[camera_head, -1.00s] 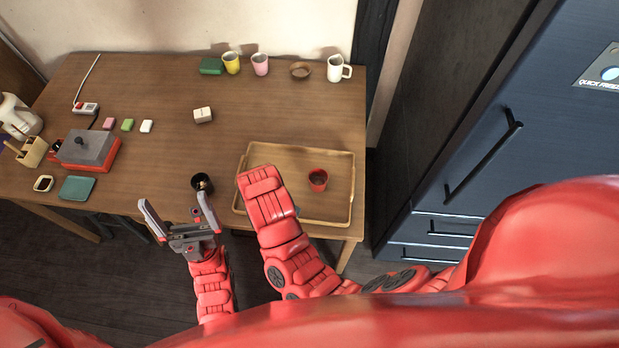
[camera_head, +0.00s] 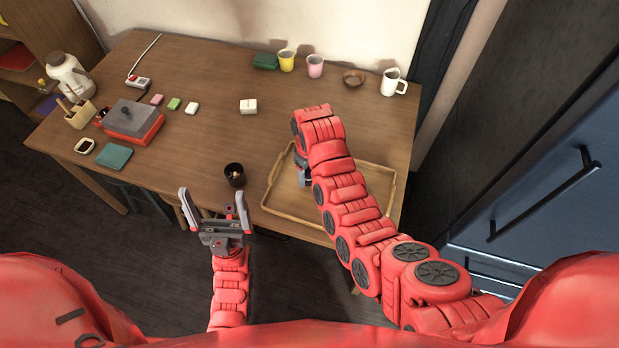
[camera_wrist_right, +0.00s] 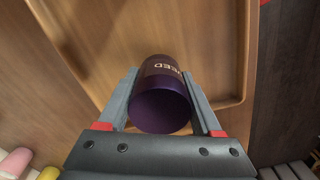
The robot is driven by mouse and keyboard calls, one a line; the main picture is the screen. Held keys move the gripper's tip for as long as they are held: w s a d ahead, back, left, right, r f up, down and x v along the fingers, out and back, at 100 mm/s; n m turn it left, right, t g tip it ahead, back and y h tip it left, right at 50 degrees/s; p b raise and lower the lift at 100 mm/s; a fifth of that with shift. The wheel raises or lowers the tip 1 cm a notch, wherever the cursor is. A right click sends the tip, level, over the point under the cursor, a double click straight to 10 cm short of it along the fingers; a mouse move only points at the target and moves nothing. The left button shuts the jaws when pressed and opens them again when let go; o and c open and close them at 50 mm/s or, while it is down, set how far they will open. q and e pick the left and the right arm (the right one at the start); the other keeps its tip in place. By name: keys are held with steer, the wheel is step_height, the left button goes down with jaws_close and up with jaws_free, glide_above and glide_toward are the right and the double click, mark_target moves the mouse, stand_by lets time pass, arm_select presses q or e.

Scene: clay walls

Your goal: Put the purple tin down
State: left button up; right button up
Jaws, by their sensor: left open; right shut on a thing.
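The purple tin (camera_wrist_right: 160,97) is in the right wrist view, with pale lettering on its side. My right gripper (camera_wrist_right: 165,92) is shut on it, one finger on each side. The wooden tray (camera_wrist_right: 237,55) lies beyond the tin in that view; I cannot tell whether the tin touches it. In the head view my right arm reaches over the left part of the tray (camera_head: 285,212) and hides the tin and most of the gripper. My left gripper (camera_head: 214,200) is open and empty at the table's front edge.
A dark cup (camera_head: 235,176) stands left of the tray. A white block (camera_head: 248,106) lies further back. Cups, a bowl (camera_head: 354,78) and a white mug (camera_head: 393,83) line the back edge. A grey and red box (camera_head: 132,120) stands left. The table's middle is mostly clear.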

mark_target(309, 179)
steer(key=shift+w+f, duration=0.1)
step_height(309, 179, down, 3)
steer(key=shift+r+p, duration=0.15)
steer(key=shift+p, duration=0.65)
steer(key=shift+f, duration=0.25)
steer(key=shift+f, duration=0.1)
steer(key=shift+f, duration=0.15)
steer(key=o, duration=1.4)
